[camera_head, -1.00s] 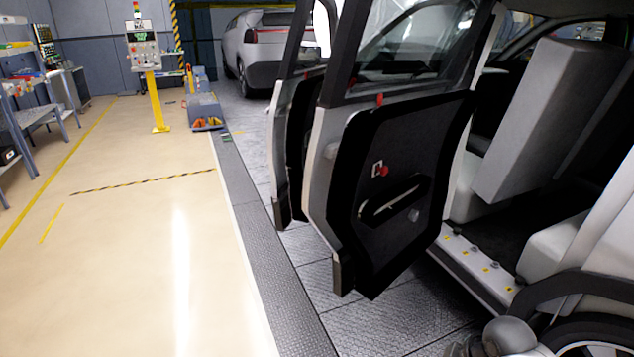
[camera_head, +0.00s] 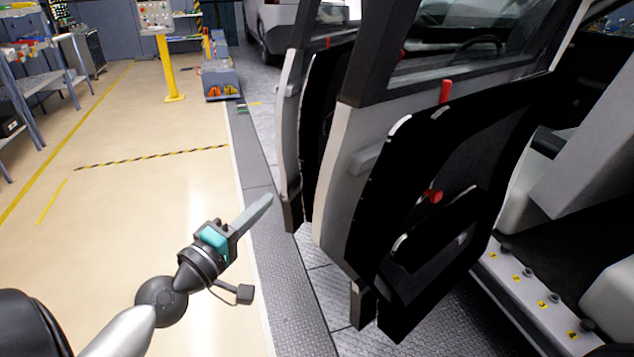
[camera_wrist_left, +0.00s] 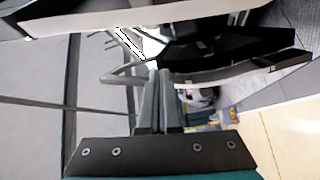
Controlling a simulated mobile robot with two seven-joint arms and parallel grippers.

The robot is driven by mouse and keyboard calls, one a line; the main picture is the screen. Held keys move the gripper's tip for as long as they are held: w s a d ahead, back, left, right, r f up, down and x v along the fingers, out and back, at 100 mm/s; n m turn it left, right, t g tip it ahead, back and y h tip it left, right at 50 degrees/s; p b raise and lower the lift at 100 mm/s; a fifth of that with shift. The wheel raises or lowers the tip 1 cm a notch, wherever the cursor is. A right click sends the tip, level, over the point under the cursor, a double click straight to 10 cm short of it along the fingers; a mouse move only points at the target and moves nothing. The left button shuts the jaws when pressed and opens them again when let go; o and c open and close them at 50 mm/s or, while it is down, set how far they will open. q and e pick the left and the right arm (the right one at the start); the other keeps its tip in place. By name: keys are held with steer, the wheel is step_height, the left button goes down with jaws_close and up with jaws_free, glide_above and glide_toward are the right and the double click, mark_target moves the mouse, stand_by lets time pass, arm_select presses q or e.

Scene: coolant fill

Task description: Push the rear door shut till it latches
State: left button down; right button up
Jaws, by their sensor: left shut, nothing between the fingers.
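The rear door (camera_head: 425,220) stands wide open in the head view. Its black inner panel with a red knob faces me, and its light grey edge (camera_head: 337,180) faces left. My left gripper (camera_head: 266,200) is shut and empty, left of the door edge and apart from it, over the floor strip. It also shows in the left wrist view (camera_wrist_left: 158,85), with its fingers together. The door's outer face is mostly hidden in the head view. My right gripper is not in view.
The front door (camera_head: 292,140), also open, stands just beyond the rear door. The car's sill (camera_head: 530,295) and rear opening are at right. A yellow post (camera_head: 169,70) with a control box and a blue-grey unit (camera_head: 218,80) stand farther back. The floor at left is clear.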

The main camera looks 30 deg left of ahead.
arm_select(q)
steer(key=w+r+p, duration=0.1)
steer(key=w+p, duration=0.3)
steer(key=w, duration=0.6)
steer(key=shift+s+d+f, duration=0.2)
steer(key=shift+s+d, duration=0.1)
steer(key=shift+d, duration=0.35)
steer(key=shift+s+d+f, duration=0.2)
steer(key=shift+s+d, duration=0.05)
steer(key=shift+d, duration=0.35)
steer(key=shift+s+d+f, duration=0.2)
steer(key=shift+s+d, duration=0.1)
steer(key=shift+d, duration=0.35)
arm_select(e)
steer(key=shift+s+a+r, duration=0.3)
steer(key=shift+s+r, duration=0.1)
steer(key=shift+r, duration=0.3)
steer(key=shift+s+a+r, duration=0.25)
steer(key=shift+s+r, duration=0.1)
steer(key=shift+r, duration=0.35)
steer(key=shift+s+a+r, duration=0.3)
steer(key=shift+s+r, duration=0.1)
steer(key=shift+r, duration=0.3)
arm_select(q)
steer(key=shift+d, duration=0.1)
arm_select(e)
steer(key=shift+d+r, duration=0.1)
